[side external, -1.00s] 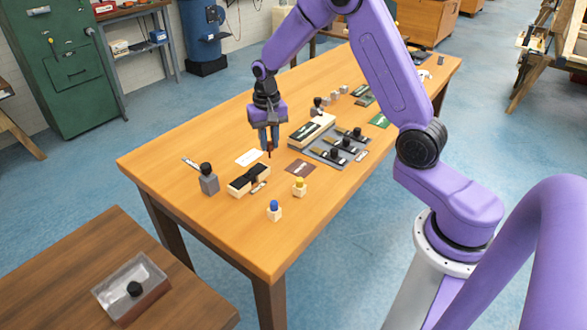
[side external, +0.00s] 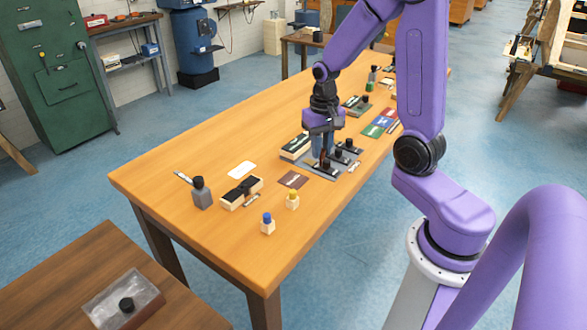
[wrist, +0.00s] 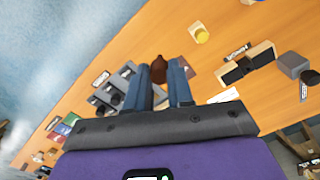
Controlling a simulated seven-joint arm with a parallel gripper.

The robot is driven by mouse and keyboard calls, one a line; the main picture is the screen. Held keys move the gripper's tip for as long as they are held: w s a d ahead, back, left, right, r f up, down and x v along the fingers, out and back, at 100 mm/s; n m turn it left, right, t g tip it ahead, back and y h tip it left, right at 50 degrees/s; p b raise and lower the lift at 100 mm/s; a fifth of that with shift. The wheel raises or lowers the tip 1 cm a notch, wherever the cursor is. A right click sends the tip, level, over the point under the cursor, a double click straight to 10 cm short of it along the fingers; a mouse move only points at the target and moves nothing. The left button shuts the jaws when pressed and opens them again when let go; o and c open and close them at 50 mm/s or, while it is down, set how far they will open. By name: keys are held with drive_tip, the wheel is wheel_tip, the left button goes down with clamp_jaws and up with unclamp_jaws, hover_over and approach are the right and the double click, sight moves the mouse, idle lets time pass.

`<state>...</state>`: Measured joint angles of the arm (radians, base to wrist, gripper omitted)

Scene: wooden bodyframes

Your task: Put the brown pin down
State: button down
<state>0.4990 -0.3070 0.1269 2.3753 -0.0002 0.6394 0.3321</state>
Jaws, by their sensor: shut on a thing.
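My gripper (side external: 322,160) is over the grey tray (side external: 318,172) with black-knobbed pieces, on the wooden table. In the wrist view my gripper (wrist: 159,92) is shut on the brown pin (wrist: 158,63), whose dark reddish-brown end shows between the blue fingers. In the side view the fingers mostly hide the pin. I cannot tell whether the pin touches the tray. A brown card (side external: 293,180) lies flat on the table, left of and nearer than the tray.
A yellow-topped block (side external: 292,200) and a blue-topped block (side external: 267,224) stand near the front. A black-and-wood block (side external: 241,193) and a grey block with a black knob (side external: 201,193) stand left. Open tabletop (side external: 160,178) lies at the left end.

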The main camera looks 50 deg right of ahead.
drive_tip(key=w+d+f, duration=0.1)
drive_tip(key=w+f, duration=0.2)
drive_tip(key=w+d+f, duration=0.1)
drive_tip(key=w+f, duration=0.1)
drive_tip(key=w, duration=0.2)
drive_tip(key=w+d+f, duration=0.1)
drive_tip(key=w+f, duration=0.2)
drive_tip(key=w, duration=0.1)
drive_tip(key=shift+d+f, duration=0.15)
drive_tip(key=shift+f, duration=0.2)
drive_tip(key=shift+w+f, duration=0.1)
drive_tip(key=shift+f, duration=1.55)
drive_tip(key=shift+f, duration=0.1)
drive_tip(key=c, duration=1)
unclamp_jaws()
